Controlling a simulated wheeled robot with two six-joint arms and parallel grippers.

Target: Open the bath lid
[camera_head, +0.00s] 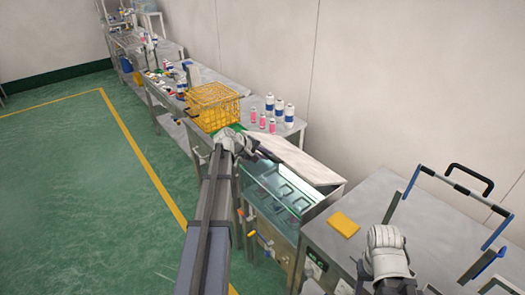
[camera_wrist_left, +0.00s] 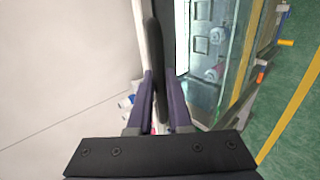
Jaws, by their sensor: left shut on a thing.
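The water bath (camera_head: 262,222) is a steel tank with glass sides, and its inside shows in the head view. Its grey lid (camera_head: 305,163) is raised and tilted along the wall side, with the opening partly uncovered. My left gripper (camera_head: 266,153) is at the lid's left end. In the left wrist view its purple fingers (camera_wrist_left: 160,105) are shut on the black lid handle (camera_wrist_left: 154,60).
A yellow wire basket (camera_head: 212,105) and several white bottles and pink cans (camera_head: 270,122) stand on the bench beyond the bath. Green floor is clear at left.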

